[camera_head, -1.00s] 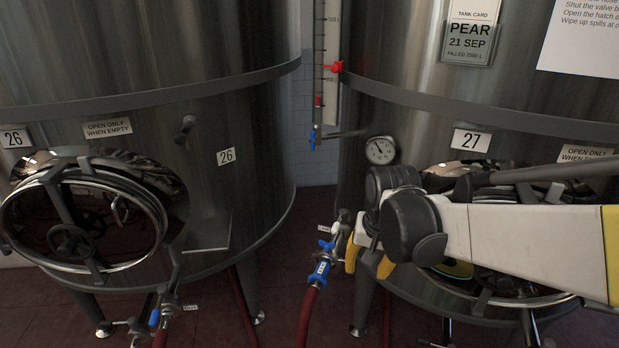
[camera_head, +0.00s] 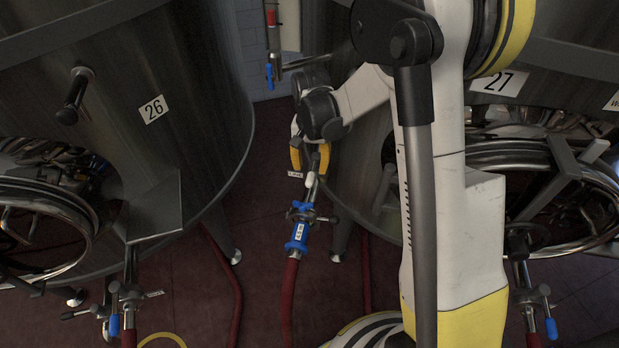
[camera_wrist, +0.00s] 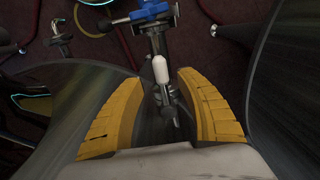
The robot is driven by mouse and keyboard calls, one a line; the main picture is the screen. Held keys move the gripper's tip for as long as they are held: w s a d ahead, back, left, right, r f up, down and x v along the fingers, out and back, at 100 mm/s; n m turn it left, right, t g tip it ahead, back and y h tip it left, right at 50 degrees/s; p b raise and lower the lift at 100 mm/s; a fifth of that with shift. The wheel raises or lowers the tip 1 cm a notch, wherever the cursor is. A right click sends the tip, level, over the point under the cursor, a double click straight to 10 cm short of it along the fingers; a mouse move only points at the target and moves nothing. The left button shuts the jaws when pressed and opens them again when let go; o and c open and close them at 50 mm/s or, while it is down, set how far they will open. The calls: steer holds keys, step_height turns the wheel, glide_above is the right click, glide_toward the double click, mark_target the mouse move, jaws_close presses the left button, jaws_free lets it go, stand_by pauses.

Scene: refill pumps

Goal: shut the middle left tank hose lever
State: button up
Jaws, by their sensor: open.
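A metal outlet pipe with a white-tipped lever (camera_head: 317,179) runs from tank 27 to a blue labelled hose coupling (camera_head: 297,237); I cannot tell for certain that this is the lever named in the task. My gripper (camera_head: 310,162) is open above the upper part of this pipe. In the wrist view, the yellow fingers of my gripper (camera_wrist: 162,80) stand on either side of the pipe, and the white lever tip (camera_wrist: 160,69) shows between them. The fingers do not appear closed on anything. The blue coupling (camera_wrist: 145,12) is beyond the fingertips.
Tank 26 (camera_head: 190,60) stands left, with an open round hatch (camera_head: 45,235) and a blue-handled valve (camera_head: 114,324) below. Tank 27's hatch (camera_head: 560,190) and another blue-handled valve (camera_head: 549,327) are at right. A red hose (camera_head: 288,300) hangs from the coupling to the dark red floor.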

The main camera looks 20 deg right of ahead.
mark_target(310, 177)
step_height(310, 177, down, 6)
steer(key=shift+w+b, duration=0.1)
steer(key=shift+b, duration=0.75)
jaws_close()
